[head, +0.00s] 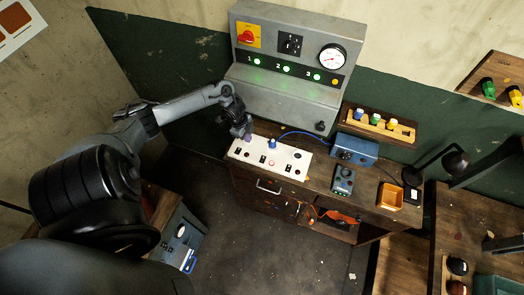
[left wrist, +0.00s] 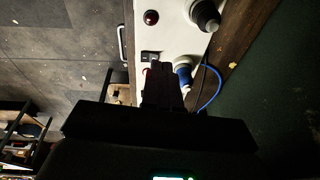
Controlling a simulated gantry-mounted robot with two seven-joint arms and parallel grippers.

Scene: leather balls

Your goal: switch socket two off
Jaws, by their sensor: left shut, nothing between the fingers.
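The white socket panel (head: 297,160) lies on the bench, with a row of switches and red lamps along its front. A blue plug (head: 272,143) stands in its middle socket, which I take as socket two; it also shows in the left wrist view (left wrist: 183,75). A black plug (left wrist: 205,14) stands in the neighbouring socket. My left gripper (head: 247,136) is shut and empty over the panel's left back part. In the left wrist view its dark fingers (left wrist: 160,75) appear beside a black switch (left wrist: 150,57) and partly cover a red lamp. Contact cannot be judged. My right gripper is not in view.
A grey control cabinet (head: 290,95) with green lamps 1, 2 and 3 lit rises behind the panel. A blue cable runs to a blue box (head: 355,149).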

